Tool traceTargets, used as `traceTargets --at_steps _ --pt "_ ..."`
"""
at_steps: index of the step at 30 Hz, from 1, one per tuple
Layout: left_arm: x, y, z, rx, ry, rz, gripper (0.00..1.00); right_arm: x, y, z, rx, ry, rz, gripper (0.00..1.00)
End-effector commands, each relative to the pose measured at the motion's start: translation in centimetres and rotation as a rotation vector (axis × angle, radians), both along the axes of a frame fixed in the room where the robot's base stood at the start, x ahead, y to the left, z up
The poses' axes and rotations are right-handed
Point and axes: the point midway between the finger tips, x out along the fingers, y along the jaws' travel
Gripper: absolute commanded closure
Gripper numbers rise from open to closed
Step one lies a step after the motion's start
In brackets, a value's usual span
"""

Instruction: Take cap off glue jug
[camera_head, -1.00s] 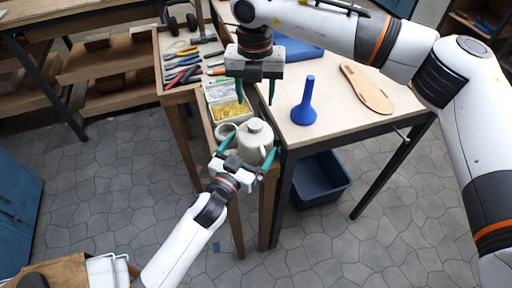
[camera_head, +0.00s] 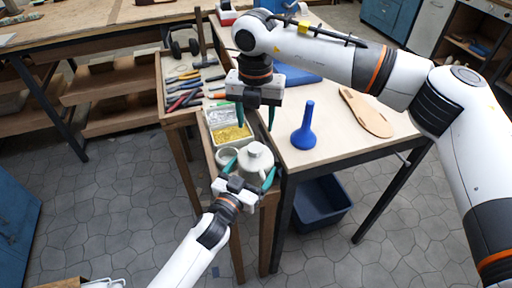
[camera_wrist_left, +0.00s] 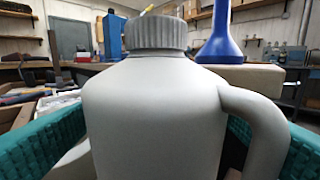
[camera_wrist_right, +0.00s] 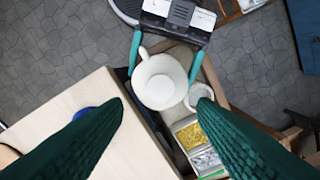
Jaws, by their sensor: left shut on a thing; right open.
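The glue jug (camera_head: 256,170) is pale grey-white with a side handle. It stands upright on a narrow wooden stand beside the table. Its ribbed grey cap (camera_wrist_left: 157,34) sits on the neck in the left wrist view; it also shows in the head view (camera_head: 255,149). My left gripper (camera_head: 249,177) is shut on the jug's body, with one green finger on each side. My right gripper (camera_head: 256,118) is open and empty, pointing down above the jug. In the right wrist view the jug (camera_wrist_right: 160,85) lies beyond and between my open fingers.
A blue funnel (camera_head: 303,127) and a sandal sole (camera_head: 366,113) are on the table (camera_head: 336,140). A tray of yellow bits (camera_head: 230,133) and a small cup (camera_head: 226,156) are close to the jug. A blue bin (camera_head: 321,205) is under the table.

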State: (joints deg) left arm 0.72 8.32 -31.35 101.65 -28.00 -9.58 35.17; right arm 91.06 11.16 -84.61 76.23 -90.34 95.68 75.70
Motion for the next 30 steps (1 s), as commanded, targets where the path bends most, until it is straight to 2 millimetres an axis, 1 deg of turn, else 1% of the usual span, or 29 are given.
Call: traceTargets --at_steps 6,9,12,17,20,27,30 --pt "0.0 0.0 -0.1 0.001 0.002 0.001 0.76 0.0 0.1 -0.1 0.001 0.003 -0.36 0.48" --pt "0.0 0.0 -0.1 0.001 0.002 0.001 0.76 0.0 0.1 -0.1 0.001 0.003 -0.509 0.48" --pt "0.0 0.1 -0.1 0.001 0.002 0.001 0.76 0.0 0.1 -0.1 -0.001 0.002 -0.614 0.48" --pt "0.0 0.1 -0.1 0.001 0.002 0.001 0.76 0.0 0.0 -0.7 -0.002 0.002 -0.681 0.48" --pt "0.0 0.1 -0.1 0.001 0.003 0.001 0.76 0.0 0.0 -2.0 -0.002 0.003 -0.683 0.48" --pt "0.0 0.1 -0.1 0.001 0.003 0.001 0.76 0.0 0.0 -5.8 -0.003 0.004 -0.681 0.48" --pt "0.0 0.1 -0.1 0.001 0.003 0.001 0.76 0.0 0.0 -6.9 -0.002 0.003 -0.682 0.48"
